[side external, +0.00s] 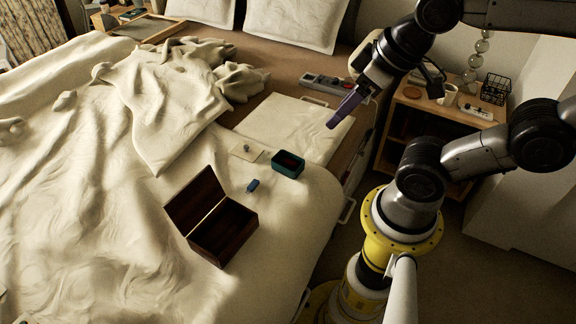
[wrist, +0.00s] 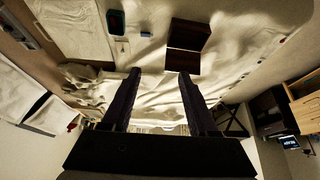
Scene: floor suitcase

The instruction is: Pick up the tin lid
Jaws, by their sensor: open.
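No piece shows clearly as the tin lid. The square also shows in the wrist view (wrist: 121,47). My gripper (side external: 333,124) is above the bed, up and right of the tin, apart from everything. In the wrist view my gripper (wrist: 159,74) has its fingers wide apart, with nothing between them.
An open dark wooden box (side external: 224,234) stands front left of the tin, its lid raised. A small blue object (side external: 252,186) lies between them. A flat white panel (side external: 285,122) lies behind the tin. Rumpled bedding (side external: 165,105) fills the left. A bedside shelf (side external: 440,125) stands right.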

